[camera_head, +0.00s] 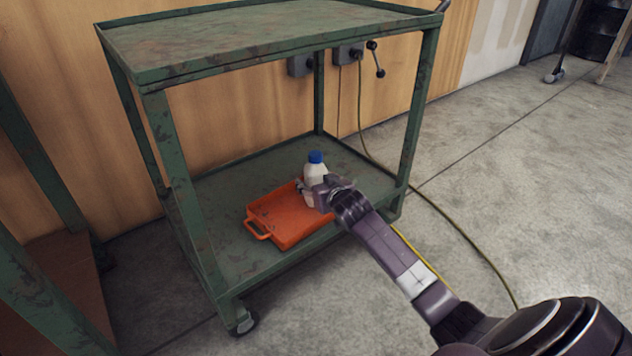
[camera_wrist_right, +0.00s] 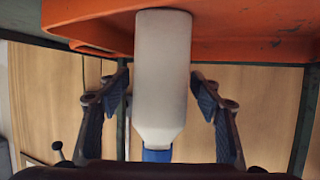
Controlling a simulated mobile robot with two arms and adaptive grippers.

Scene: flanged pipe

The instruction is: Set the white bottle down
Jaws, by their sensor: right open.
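The white bottle (camera_head: 315,172) with a blue cap is upright at the back right end of the orange tray (camera_head: 272,214). In the right wrist view, which is upside down, the white bottle (camera_wrist_right: 162,75) has its base against the orange tray (camera_wrist_right: 250,35) and its cap toward my palm. My right gripper (camera_head: 315,194) is around the bottle. In the wrist view, the right gripper (camera_wrist_right: 161,95) is open, one finger on each side, with gaps between fingers and bottle. The bottle's lower part is partly hidden by the gripper in the head view. My left gripper is not in view.
The tray lies on the lower shelf (camera_head: 225,198) of a green metal cart, under its top shelf (camera_head: 260,36). Cart posts stand around the opening. A cable (camera_head: 460,228) runs over the floor at right. The shelf is bare around the tray.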

